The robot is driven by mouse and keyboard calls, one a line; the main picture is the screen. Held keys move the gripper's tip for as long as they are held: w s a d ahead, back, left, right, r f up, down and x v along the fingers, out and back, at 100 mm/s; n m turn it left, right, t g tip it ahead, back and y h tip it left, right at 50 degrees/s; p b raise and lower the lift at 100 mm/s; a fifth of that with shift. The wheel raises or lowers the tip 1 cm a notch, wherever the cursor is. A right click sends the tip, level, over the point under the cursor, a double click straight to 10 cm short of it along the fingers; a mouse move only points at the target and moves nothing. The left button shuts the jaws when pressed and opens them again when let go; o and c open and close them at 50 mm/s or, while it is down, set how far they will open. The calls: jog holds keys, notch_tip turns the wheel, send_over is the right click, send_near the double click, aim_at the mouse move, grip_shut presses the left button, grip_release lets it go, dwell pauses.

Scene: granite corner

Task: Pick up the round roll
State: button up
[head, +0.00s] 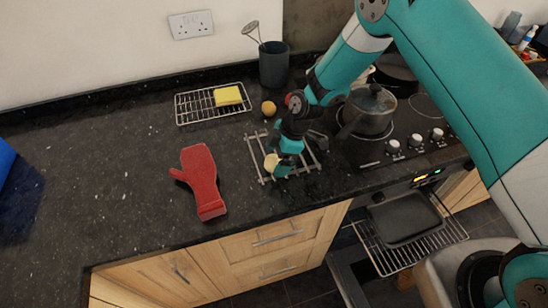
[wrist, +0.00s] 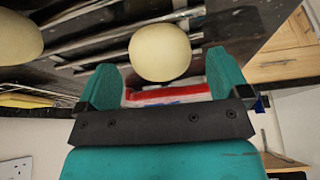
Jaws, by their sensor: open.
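A pale, round roll (head: 271,163) shows at the wire trivet (head: 262,177) on the dark worktop, partly hidden by my gripper (head: 281,160). In the wrist view the pale roll (wrist: 160,52) lies between and slightly beyond the fingertips of my gripper (wrist: 162,62). The jaws are open, with a teal finger on each side of the roll and a visible gap on both sides. A second rounded, tan-brown thing (head: 268,108) sits farther back on the worktop, and a tan rounded thing (wrist: 14,38) shows at the wrist view's left edge.
A wire rack (head: 188,107) with a yellow sponge (head: 228,96) and a dark utensil pot (head: 274,65) stand behind. A red oven mitt (head: 201,180) lies to the left. A metal pot (head: 370,110) stands on the hob to the right. The oven below is open, its tray (head: 405,218) out.

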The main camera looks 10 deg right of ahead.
jog(key=shift+a+f, duration=0.25)
jog(key=shift+f, duration=0.4)
jog(key=c, duration=1)
jog(key=shift+r, duration=0.1)
